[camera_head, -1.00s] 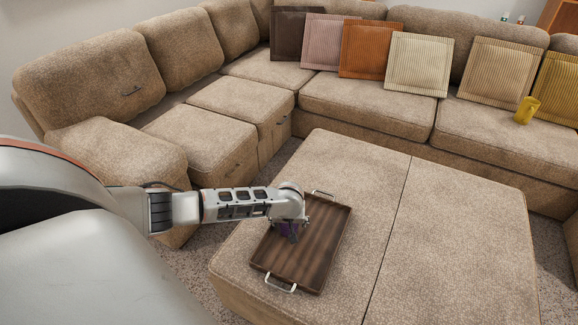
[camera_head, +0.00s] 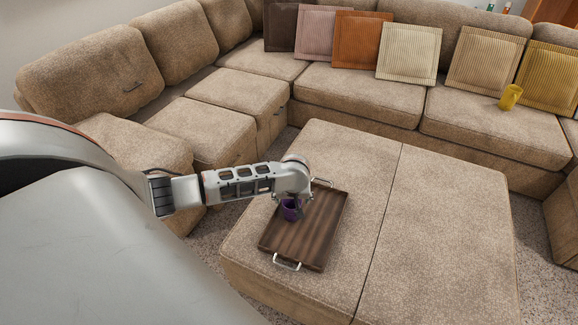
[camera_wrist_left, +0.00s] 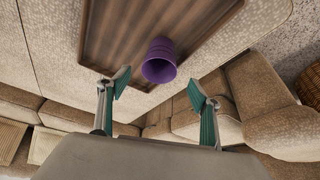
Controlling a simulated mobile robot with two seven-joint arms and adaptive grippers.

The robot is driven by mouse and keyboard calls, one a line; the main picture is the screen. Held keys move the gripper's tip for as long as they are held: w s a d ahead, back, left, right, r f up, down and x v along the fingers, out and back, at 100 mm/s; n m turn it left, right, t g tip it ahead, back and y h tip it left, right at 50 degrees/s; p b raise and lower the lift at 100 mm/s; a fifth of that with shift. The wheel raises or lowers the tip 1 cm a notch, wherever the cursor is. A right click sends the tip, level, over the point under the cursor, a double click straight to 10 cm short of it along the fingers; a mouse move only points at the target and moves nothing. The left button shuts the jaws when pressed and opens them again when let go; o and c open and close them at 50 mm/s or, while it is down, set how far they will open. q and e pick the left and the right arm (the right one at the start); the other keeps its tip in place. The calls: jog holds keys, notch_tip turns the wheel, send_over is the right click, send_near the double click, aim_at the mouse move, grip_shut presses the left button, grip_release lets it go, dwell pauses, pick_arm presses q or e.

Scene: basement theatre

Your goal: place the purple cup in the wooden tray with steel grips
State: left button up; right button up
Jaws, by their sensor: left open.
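The purple cup (camera_head: 290,210) is at the left side of the wooden tray (camera_head: 318,235), close to its rim. In the left wrist view the cup (camera_wrist_left: 160,62) has its base over the tray floor (camera_wrist_left: 135,30), and its wider mouth faces the camera. The tray lies flat on the ottoman with steel grips at its near and far ends. My left gripper (camera_head: 299,208) is above the cup and partly covers it in the head view. In the wrist view its teal-padded fingers (camera_wrist_left: 159,80) are spread apart, with the cup beyond them. My right gripper is not in view.
The beige ottoman (camera_head: 440,230) has wide free room to the right of the tray. A sectional sofa (camera_head: 350,95) wraps round the back and left. A yellow cup (camera_head: 510,97) stands on the sofa seat at the right, near a row of cushions.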

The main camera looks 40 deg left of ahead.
pick_arm(q)
jog(key=s+d+f+m+t+h, duration=0.1)
jog(key=s+d+f+m+h, duration=0.2)
jog(key=s+d, duration=0.45)
jog(key=s+d+f+m+t+h, duration=0.1)
jog(key=s+d+f+m+h, duration=0.2)
jog(key=d, duration=0.8)
jog(key=s+r+m+t+y, duration=0.1)
jog(key=s+r+m+t, duration=0.4)
jog(key=s, duration=0.8)
notch_tip(320, 180, up, 3)
jog(key=shift+s+f+m, duration=0.2)
jog(key=shift+s+m, duration=0.15)
jog(key=shift+m, duration=0.45)
